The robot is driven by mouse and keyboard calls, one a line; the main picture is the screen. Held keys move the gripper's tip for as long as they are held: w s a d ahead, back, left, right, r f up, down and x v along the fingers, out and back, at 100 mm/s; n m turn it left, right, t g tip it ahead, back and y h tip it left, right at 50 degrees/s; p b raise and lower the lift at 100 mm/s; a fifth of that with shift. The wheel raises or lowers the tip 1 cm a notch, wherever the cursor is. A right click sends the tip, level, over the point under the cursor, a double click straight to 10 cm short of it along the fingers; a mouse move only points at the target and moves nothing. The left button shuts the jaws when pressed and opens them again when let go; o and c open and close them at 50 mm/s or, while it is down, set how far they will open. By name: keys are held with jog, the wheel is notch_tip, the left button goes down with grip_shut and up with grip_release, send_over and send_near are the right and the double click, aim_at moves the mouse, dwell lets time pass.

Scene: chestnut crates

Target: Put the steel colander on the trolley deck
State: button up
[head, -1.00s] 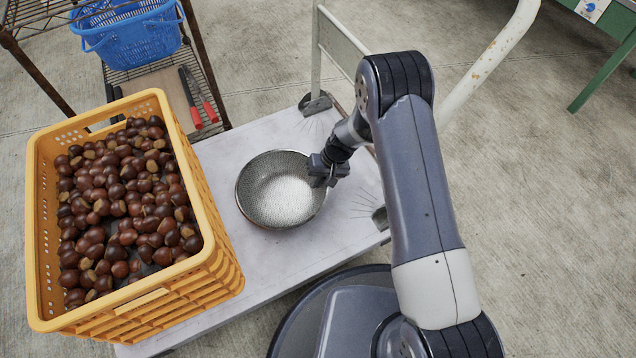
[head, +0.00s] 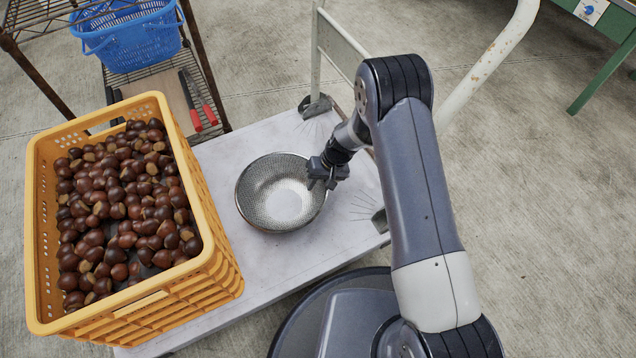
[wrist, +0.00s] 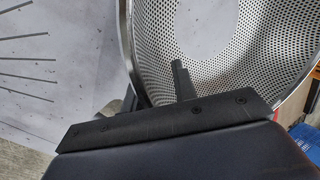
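The steel colander (head: 262,205), a perforated round bowl, sits on the pale trolley deck (head: 290,262), to the right of the chestnut crate. It looks upright and about level. My gripper (head: 322,180) is at its right rim. In the wrist view the gripper (wrist: 155,92) has one finger inside the colander (wrist: 205,40) and one outside. The rim passes between the fingers, with a visible gap on the inner side, so the gripper looks open. The far fingertip's end and the colander's underside are hidden.
A yellow crate (head: 205,275) full of chestnuts fills the deck's left part. The trolley's handle (head: 345,38) rises behind my arm. A wire rack with a blue basket (head: 140,42) and red-handled tools (head: 196,118) stands behind. Bare deck shows in front of the colander.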

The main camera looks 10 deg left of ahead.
jog(key=p+v, duration=0.4)
jog(key=v, duration=0.8)
